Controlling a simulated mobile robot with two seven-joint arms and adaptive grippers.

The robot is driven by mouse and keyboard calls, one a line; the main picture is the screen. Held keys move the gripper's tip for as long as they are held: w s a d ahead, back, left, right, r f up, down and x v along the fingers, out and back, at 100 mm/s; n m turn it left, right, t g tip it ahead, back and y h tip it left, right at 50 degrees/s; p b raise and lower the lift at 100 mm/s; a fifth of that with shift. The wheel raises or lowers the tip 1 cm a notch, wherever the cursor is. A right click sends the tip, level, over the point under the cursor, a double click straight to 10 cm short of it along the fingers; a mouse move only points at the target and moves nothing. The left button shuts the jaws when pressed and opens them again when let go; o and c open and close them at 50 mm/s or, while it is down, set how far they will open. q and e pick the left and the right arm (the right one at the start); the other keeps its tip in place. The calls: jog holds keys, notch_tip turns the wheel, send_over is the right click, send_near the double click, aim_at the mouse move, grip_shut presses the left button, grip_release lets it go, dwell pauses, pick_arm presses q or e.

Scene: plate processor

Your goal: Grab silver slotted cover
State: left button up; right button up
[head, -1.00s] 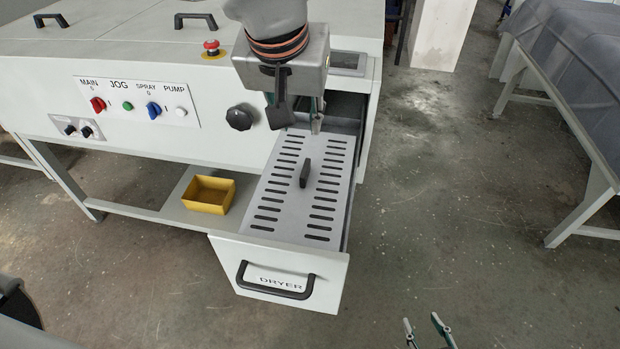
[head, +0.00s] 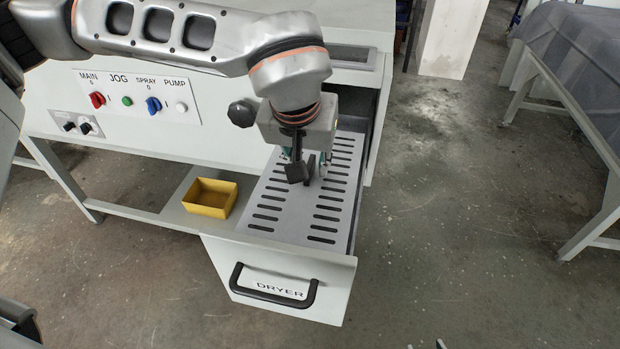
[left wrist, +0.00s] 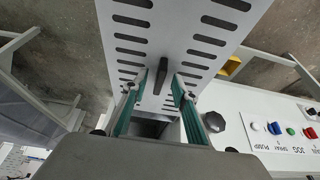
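The silver slotted cover (head: 285,206) lies flat in the open dryer drawer, with rows of dark slots. It also shows in the left wrist view (left wrist: 180,42). Its small black handle (left wrist: 160,76) stands up at its middle. My left gripper (head: 308,176) is over the cover at the handle, pointing down. In the left wrist view its two fingers (left wrist: 155,84) are apart, one on each side of the handle, with gaps visible. In the head view the gripper partly hides the handle. Only a tip of my right gripper (head: 440,344) shows at the bottom edge.
The drawer front (head: 275,262) has a black pull handle and a DRYER label. A yellow bin (head: 210,198) sits on the shelf left of the drawer. The control panel (head: 140,97) and a black knob (head: 242,114) are on the machine's front.

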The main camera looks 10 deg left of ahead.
pick_arm(q)
jog(key=shift+w+f, duration=0.15)
jog(key=shift+f, duration=0.15)
grip_shut()
jog(key=shift+r, duration=0.1)
